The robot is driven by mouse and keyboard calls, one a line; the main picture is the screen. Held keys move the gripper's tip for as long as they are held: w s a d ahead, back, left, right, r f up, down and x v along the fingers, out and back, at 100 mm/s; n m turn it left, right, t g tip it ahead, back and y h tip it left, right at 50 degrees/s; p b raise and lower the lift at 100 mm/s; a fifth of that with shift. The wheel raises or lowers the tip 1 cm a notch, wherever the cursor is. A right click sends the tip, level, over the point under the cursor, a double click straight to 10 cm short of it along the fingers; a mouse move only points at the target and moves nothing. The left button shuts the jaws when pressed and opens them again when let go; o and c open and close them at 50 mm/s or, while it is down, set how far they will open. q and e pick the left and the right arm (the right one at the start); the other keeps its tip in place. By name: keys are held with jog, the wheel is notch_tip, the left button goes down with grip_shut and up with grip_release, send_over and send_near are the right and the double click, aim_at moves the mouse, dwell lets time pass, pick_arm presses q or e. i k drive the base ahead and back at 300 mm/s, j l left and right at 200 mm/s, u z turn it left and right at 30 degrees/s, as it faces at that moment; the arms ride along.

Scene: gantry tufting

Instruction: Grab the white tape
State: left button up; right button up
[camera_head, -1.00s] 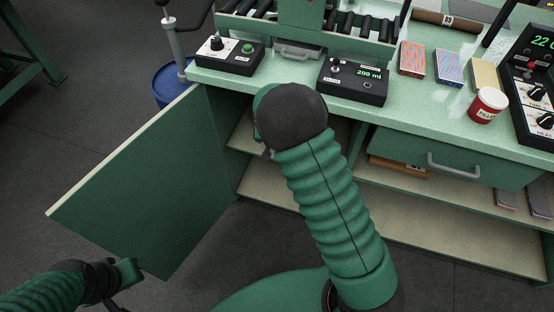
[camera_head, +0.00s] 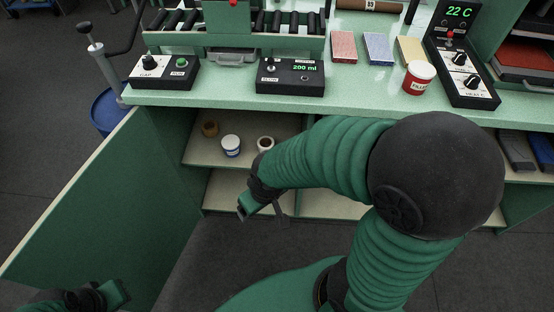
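The white tape (camera_head: 265,143) is a small pale roll with a brown core on the upper shelf of the open cabinet, beside my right forearm. A brown tape roll (camera_head: 210,129) and a white tub with a blue label (camera_head: 231,146) stand to its left. My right gripper (camera_head: 262,211) hangs in front of the cabinet, below and nearer than the white tape. Its fingers look apart, with nothing between them. My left gripper (camera_head: 115,297) is at the bottom left, cut by the picture edge, and its fingers are not clear.
The open green cabinet door (camera_head: 105,200) stands on the left. The worktop (camera_head: 360,98) overhangs the shelves and carries control boxes and a red-and-white cup (camera_head: 418,78). A blue drum (camera_head: 107,112) is behind the door. The lower shelf (camera_head: 225,190) looks bare where visible.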

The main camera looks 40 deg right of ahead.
aim_at(262, 140)
jog(key=z, duration=1.1)
